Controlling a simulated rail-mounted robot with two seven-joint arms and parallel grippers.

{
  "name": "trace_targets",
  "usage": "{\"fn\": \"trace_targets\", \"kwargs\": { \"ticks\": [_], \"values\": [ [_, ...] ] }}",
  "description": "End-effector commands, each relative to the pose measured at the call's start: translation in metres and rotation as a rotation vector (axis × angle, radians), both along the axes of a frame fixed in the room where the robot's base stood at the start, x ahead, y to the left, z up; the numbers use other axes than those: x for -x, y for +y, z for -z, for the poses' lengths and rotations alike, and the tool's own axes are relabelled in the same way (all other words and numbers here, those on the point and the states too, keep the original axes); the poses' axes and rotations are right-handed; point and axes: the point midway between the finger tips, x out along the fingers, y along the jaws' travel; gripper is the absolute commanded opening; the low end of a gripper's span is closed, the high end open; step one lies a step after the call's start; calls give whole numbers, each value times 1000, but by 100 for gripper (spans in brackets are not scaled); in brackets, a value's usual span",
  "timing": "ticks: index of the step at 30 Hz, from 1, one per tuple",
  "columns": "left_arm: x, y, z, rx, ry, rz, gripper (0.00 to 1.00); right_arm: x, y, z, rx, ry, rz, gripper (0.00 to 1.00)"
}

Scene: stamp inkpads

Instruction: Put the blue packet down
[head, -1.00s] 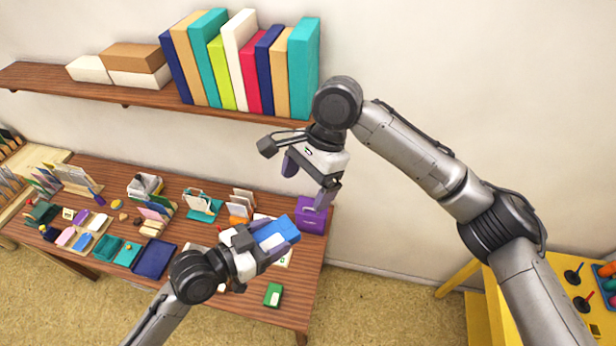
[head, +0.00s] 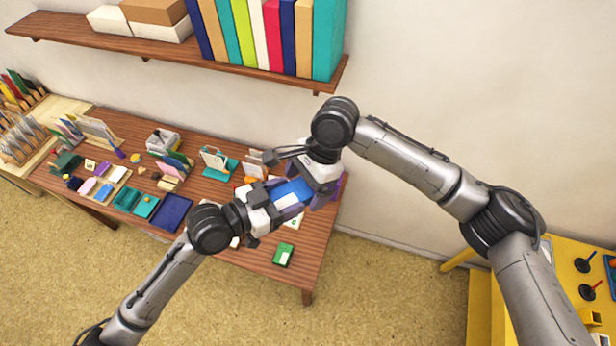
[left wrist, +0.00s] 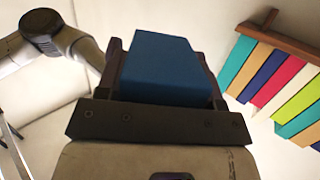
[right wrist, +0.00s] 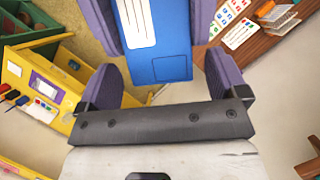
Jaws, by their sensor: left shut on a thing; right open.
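The blue packet (head: 292,193) is held by my left gripper (head: 279,201) in the air above the right part of the wooden table. In the left wrist view the packet (left wrist: 160,68) sits between the two fingers, which are shut on it. My right gripper (head: 318,185) is close to the packet's far end. In the right wrist view the packet (right wrist: 158,68), blue with a white label, reaches in between the open purple fingers, with a gap on the right side. Whether the right fingers touch it, I cannot tell.
The wooden table (head: 262,255) holds a dark blue tray (head: 172,211), teal pads (head: 128,200), card stands and a green box (head: 283,255). A shelf (head: 200,62) with books runs above. A yellow stand (head: 480,280) is at right. The table's front right is mostly clear.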

Motion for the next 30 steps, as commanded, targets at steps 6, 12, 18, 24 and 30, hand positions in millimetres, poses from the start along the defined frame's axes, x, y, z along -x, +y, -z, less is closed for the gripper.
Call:
{"fn": "trace_targets", "kwargs": {
  "ticks": [6, 12, 18, 24, 30],
  "values": [
    [0, 0, 0, 1, 0, 0, 37, 0, 0, 0, 0, 0, 0, 92],
    [0, 0, 0, 0, 0, 0, 37, 0, 0, 0, 0, 0, 0, 75],
    [-1, 0, 0, 0, 0, -2, 37, 0, 0, 0, 0, 0, -1, 85],
    [0, 0, 0, 0, 0, -1, 37, 0, 0, 0, 0, 1, 0, 92],
    [0, 0, 0, 0, 0, 0, 37, -1, -1, -4, 0, -1, 0, 92]
  ]
}}
